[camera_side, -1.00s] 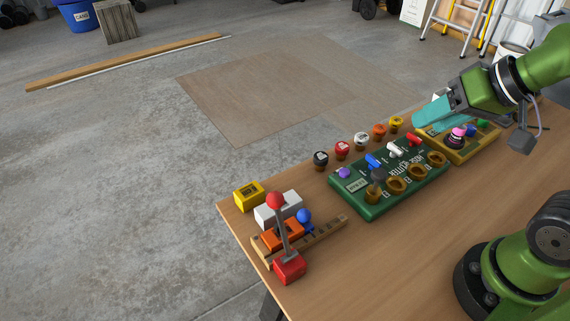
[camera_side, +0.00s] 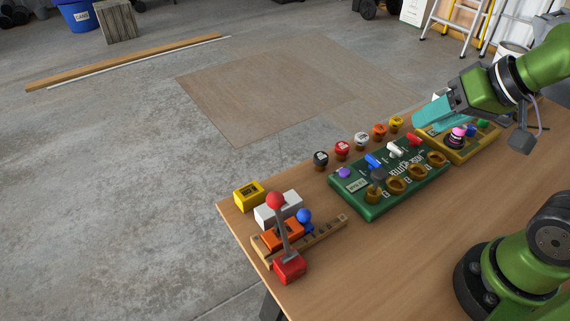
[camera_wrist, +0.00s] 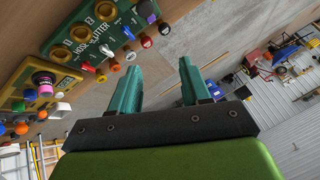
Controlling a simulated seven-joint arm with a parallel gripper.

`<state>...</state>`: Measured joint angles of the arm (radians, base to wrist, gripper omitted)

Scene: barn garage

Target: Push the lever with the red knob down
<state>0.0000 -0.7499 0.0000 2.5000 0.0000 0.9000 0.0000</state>
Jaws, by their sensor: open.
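The lever with the red knob (camera_side: 275,200) stands at the left end of the table in the side view. Its grey shaft (camera_side: 283,235) rises from a red base (camera_side: 290,267), close to upright with a slight lean. My gripper (camera_side: 432,113) is far to the right of it, in the air above the far side of the yellow box. In the wrist view the two teal fingers (camera_wrist: 160,88) are apart with nothing between them. The lever does not show in the wrist view.
A green board (camera_side: 375,208) with rings and coloured switches lies between lever and gripper. A yellow box (camera_side: 460,150) with buttons is beside it. Several small capped pieces (camera_side: 342,150) line the table's back edge. Orange, white and yellow blocks (camera_side: 249,195) crowd the lever. The table's front middle is clear.

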